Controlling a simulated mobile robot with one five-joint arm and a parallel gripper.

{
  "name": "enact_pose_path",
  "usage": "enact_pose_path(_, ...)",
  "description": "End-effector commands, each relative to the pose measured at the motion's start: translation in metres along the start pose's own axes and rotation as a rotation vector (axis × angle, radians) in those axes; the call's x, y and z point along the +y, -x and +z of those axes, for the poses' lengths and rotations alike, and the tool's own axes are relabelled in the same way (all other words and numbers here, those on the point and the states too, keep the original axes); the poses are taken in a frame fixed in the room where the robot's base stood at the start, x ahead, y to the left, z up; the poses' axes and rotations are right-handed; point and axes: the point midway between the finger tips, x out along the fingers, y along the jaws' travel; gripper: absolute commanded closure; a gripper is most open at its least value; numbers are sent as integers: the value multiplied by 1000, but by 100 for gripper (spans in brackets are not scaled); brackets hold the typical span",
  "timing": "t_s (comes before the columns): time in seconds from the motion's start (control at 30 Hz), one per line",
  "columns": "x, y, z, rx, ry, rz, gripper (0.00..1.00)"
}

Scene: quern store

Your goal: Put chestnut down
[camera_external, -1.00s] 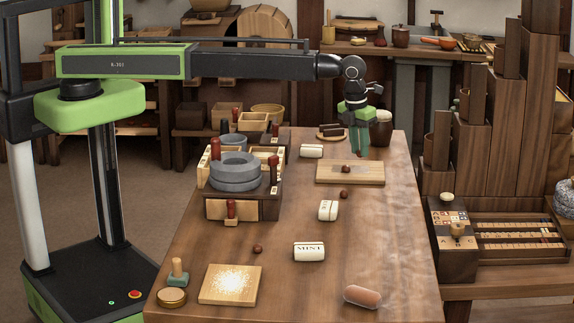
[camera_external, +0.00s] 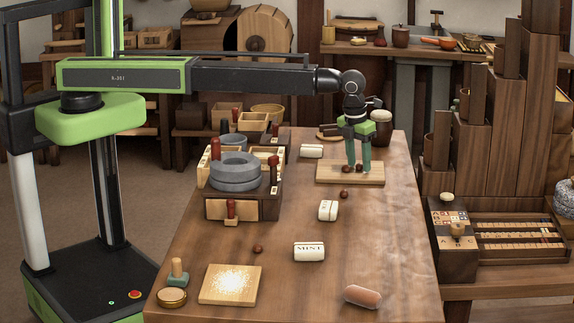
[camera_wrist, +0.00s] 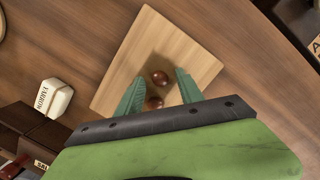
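My gripper (camera_external: 358,168) points down, fingertips close to the board. More chestnuts lie on the table, one in front of the board (camera_external: 344,195) and one nearer the front (camera_external: 258,249).
White labelled jars lie around the board (camera_external: 311,151), (camera_external: 328,210), (camera_external: 309,251). A stone quern (camera_external: 235,172) on a drawer box stands at left. A dark lidded pot (camera_external: 381,130) is behind the gripper. A brown capsule-shaped object (camera_external: 363,296) lies at front right. The table's right side is mostly clear.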

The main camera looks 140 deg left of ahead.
Motion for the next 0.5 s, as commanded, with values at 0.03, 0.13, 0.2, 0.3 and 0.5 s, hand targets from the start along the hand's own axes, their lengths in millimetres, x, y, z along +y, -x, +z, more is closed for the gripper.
enact_pose_path(0.03, 0, 0, 0, 0, 0, 0, 56)
enact_pose_path(0.13, 0, 0, 0, 0, 0, 0, 56)
enact_pose_path(0.2, 0, 2, 0, 0, 0, 0, 56)
enact_pose_path(0.3, 0, 9, 1, 0, 0, 0, 56)
enact_pose_path(0.5, 0, 42, 2, 0, 0, 0, 56)
